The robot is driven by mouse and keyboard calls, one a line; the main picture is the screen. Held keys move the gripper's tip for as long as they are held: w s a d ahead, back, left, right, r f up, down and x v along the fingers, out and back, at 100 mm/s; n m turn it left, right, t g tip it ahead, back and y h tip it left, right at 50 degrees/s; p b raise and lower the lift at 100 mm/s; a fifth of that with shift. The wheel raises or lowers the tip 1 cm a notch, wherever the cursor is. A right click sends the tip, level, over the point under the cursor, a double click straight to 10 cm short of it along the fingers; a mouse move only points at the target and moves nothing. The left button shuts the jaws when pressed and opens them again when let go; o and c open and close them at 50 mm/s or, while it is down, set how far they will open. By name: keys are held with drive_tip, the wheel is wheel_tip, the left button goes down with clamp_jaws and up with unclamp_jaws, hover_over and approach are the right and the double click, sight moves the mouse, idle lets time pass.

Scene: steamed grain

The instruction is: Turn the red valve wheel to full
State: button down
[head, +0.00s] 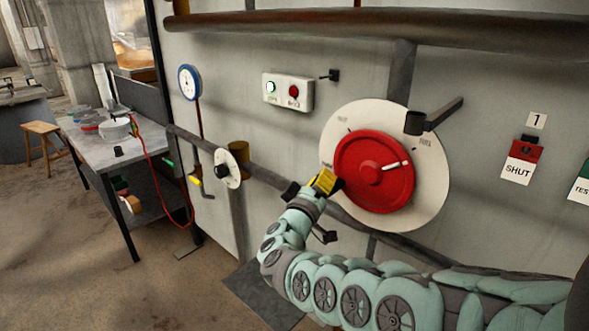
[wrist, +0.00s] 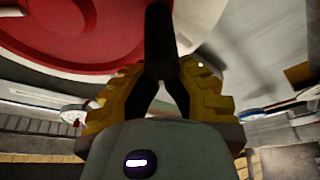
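The red valve wheel (head: 362,153) is mounted on a round white plate (head: 436,190) on the grey wall. A white pointer (head: 397,165) on the wheel points right and slightly up, a little below the label at the plate's right, which seems to read FULL. My gripper (head: 328,181) is at the wheel's left edge. In the wrist view, its yellow fingers (wrist: 160,80) converge on both sides of a dark cylindrical handle (wrist: 160,35) in front of the red wheel (wrist: 65,30). The fingers look shut on the handle; the exact contact is partly hidden.
A dark bracket (head: 442,113) juts out at the plate's upper right. A pipe (head: 270,180) runs behind my gripper, with a black knob on a white disc (head: 232,177) to the left. A button box (head: 287,92) and SHUT sign (head: 520,168) are on the wall.

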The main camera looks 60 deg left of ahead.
drive_tip(key=shift+w+d+f+n, duration=0.15)
drive_tip(key=shift+d+f+n, duration=0.15)
drive_tip(key=shift+f+n, duration=0.5)
drive_tip(key=shift+r+p, duration=0.25)
drive_tip(key=shift+p, duration=0.1)
